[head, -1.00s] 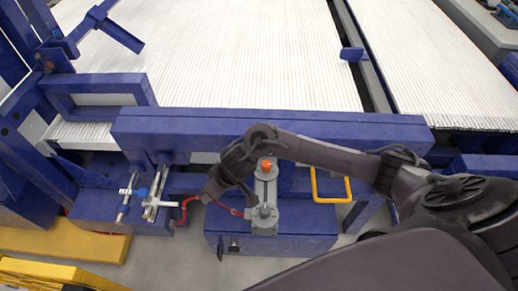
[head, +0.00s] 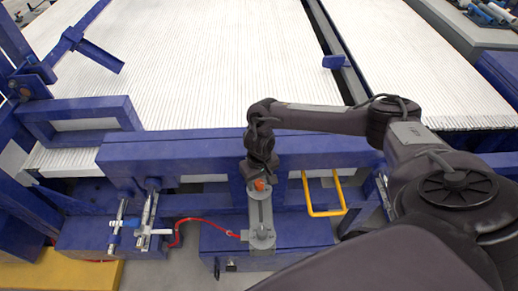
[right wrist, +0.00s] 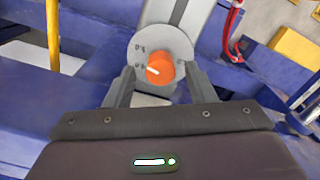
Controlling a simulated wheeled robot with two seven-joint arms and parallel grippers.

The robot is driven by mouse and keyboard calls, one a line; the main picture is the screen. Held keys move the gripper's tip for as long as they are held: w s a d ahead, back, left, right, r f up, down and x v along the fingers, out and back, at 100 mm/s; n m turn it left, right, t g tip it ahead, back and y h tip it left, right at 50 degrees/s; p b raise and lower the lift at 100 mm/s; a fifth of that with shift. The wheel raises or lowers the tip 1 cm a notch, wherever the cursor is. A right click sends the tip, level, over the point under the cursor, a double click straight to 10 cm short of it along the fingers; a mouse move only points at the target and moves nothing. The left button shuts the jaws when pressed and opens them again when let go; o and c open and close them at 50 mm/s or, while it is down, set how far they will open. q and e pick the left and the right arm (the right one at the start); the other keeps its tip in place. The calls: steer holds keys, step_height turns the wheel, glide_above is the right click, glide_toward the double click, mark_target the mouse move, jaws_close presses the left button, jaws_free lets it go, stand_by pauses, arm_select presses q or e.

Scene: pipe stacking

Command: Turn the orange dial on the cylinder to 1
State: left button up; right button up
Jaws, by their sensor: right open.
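The orange dial (head: 260,184) sits on the upper end of a grey cylinder unit (head: 261,218) on a blue box. In the right wrist view the dial (right wrist: 173,67) has a white pointer mark aimed toward the lower left, on a round grey plate (right wrist: 140,48) with small markings too small to read. My right gripper (head: 259,176) is at the dial. In the right wrist view its two fingers (right wrist: 157,85) are open, one on each side of the dial, with gaps visible between fingers and dial. My left gripper is not in view.
A yellow handle (head: 323,208) stands right of the cylinder. A red hose (head: 205,222) runs to its left side, near a metal valve fixture (head: 140,222). A blue beam (head: 200,155) lies behind, with rows of white pipes (head: 210,70) beyond.

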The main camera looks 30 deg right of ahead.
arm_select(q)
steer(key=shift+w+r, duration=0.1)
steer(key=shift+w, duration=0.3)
arm_select(e)
steer(key=shift+f, duration=0.25)
steer(key=c, duration=1)
